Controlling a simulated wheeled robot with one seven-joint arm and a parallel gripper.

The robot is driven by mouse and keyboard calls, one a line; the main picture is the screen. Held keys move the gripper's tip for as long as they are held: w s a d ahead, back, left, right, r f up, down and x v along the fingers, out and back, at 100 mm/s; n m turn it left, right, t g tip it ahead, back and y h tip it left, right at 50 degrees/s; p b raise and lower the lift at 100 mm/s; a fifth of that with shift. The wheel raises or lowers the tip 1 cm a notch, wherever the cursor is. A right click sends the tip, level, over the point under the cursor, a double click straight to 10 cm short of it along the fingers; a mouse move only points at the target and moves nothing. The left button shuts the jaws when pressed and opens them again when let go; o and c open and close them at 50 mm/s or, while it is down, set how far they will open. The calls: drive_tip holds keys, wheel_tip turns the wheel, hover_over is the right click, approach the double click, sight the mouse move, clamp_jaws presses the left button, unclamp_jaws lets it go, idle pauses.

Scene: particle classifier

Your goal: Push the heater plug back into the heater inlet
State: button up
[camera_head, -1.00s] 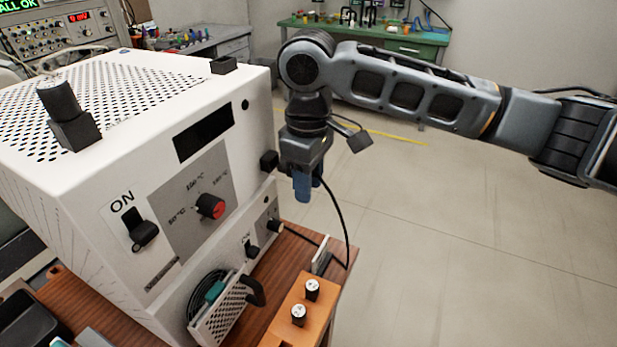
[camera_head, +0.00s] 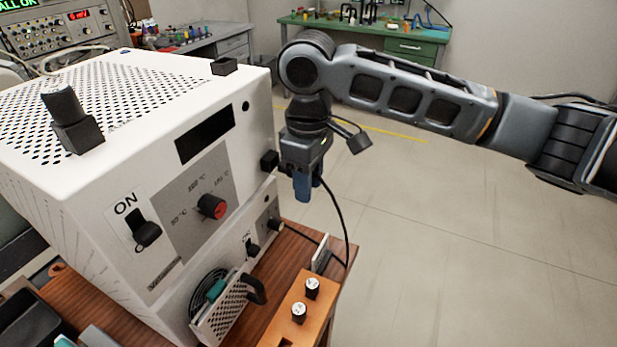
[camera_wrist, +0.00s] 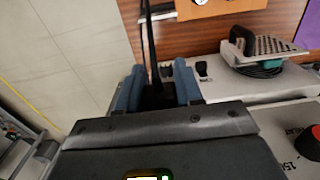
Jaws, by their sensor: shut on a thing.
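In the head view the plug is mostly hidden by the fingers.
Floor to the right is clear.

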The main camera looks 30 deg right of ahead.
drive_tip(key=shift+w+a+p, duration=0.3)
drive_tip(key=shift+w+a, duration=0.15)
drive_tip(key=shift+w, duration=0.15)
drive_tip(key=shift+w+a+p, duration=0.25)
drive_tip(key=shift+w+a, duration=0.15)
drive_tip(key=shift+w, duration=0.2)
idle(0.4)
drive_tip(key=o, duration=1.1)
drive_tip(key=shift+r+b, duration=0.3)
drive_tip(key=shift+r, duration=3.6)
